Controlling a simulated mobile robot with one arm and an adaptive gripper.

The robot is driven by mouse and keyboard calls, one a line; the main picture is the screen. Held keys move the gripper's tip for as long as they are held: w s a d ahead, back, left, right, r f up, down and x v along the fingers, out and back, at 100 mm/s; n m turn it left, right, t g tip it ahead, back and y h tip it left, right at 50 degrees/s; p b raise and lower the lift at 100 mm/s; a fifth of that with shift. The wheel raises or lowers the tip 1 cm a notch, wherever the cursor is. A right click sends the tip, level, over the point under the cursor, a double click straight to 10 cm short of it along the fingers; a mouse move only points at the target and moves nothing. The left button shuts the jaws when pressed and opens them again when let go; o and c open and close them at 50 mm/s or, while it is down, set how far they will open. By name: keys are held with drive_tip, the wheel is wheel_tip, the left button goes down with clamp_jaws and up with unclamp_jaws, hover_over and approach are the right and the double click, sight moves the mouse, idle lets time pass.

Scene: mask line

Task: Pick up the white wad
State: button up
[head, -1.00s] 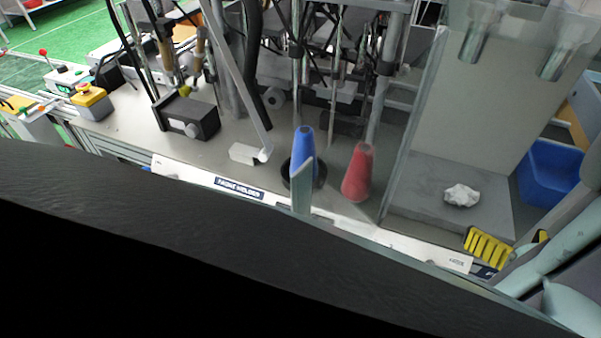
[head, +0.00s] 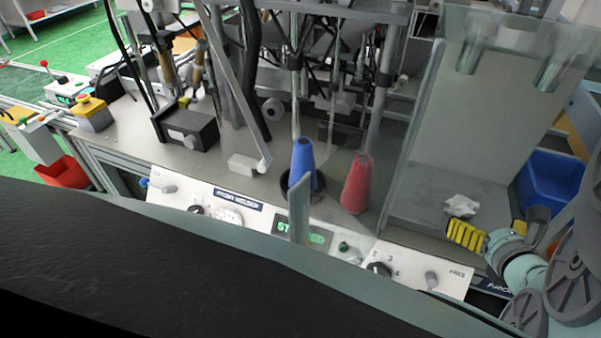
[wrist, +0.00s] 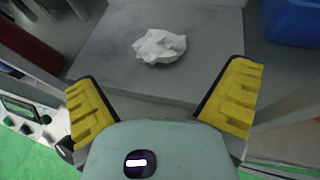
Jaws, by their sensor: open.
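The white wad (head: 461,206) is a crumpled white lump lying on a grey surface at the right of the machine in the head view. It also shows in the wrist view (wrist: 159,46), ahead of and between my fingers. My gripper (wrist: 172,90) has yellow ribbed fingers spread wide, with nothing between them. In the head view my gripper (head: 466,236) is at the front edge of that surface, just in front of the wad and apart from it. One finger is mostly hidden by my arm in the head view.
A clear upright panel (head: 418,145) stands left of the wad's bay. Left of it are a red cone (head: 357,185) and a blue cone (head: 303,165). A blue bin (head: 552,178) is at the right. A control panel (head: 270,218) runs along the front.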

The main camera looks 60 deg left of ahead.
sight(467, 213)
drive_tip(key=x, duration=0.2)
drive_tip(key=shift+w+a+f, duration=0.1)
drive_tip(key=shift+w+a, duration=0.1)
drive_tip(key=shift+a, duration=0.1)
drive_tip(key=shift+s+f+p+x, duration=0.15)
drive_tip(key=shift+p+x, duration=0.3)
drive_tip(key=shift+x, duration=1)
drive_tip(key=shift+s+f+p+x, duration=0.1)
drive_tip(key=shift+f+p+x, duration=0.25)
drive_tip(key=shift+x, duration=1.05)
drive_tip(key=shift+d+r, duration=0.1)
drive_tip(key=c, duration=0.6)
